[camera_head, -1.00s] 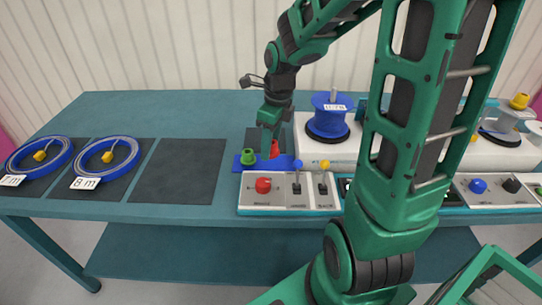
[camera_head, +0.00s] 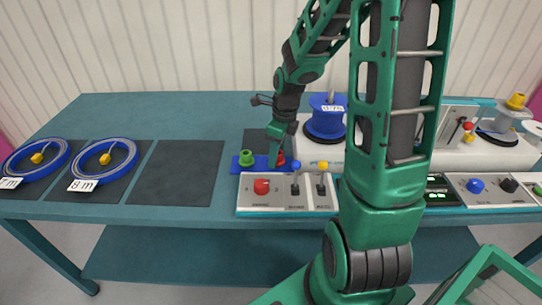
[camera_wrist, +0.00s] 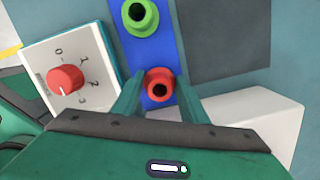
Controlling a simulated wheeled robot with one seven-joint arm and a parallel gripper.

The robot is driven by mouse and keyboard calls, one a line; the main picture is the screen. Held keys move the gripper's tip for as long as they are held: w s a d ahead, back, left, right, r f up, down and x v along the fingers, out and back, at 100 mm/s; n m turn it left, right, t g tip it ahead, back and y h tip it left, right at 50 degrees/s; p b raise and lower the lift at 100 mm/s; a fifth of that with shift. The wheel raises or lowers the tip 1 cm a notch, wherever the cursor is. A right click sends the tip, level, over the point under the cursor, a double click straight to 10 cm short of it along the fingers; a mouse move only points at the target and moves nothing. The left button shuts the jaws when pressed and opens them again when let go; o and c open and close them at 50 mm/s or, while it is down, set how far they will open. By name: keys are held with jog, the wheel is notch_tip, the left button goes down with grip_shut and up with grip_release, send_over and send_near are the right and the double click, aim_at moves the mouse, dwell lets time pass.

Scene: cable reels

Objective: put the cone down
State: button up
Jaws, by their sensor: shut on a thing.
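The red cone (camera_wrist: 160,84) is between the two fingers of my gripper (camera_wrist: 160,94) in the wrist view, and the gripper is shut on it. The cone stands at one end of the blue board (camera_wrist: 158,57), apart from the green cone (camera_wrist: 140,16) on the same board. In the head view my gripper (camera_head: 279,148) reaches down over the right end of the blue board (camera_head: 262,168), partly covering the red cone (camera_head: 281,159). The green cone (camera_head: 246,158) stands at the left end. Whether the red cone's base touches the board is hard to see.
A control box (camera_head: 263,206) with a red knob and levers stands directly in front of the board. A blue reel (camera_head: 325,119) sits on a white machine to the right. Dark mats (camera_head: 176,175) lie left, two holding blue cable rings (camera_head: 104,161).

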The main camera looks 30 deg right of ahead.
jog(key=o, duration=1)
jog(key=shift+f, duration=0.1)
jog(key=shift+o, duration=0.2)
notch_tip(320, 180, up, 11)
jog(key=s, duration=0.1)
jog(key=s+d+r+n+g, duration=0.1)
jog(key=s+r+n, duration=0.1)
jog(key=s+n, duration=2)
jog(key=shift+s+n+h, duration=0.3)
jog(key=shift+s+n, duration=0.1)
jog(key=shift+s, duration=0.3)
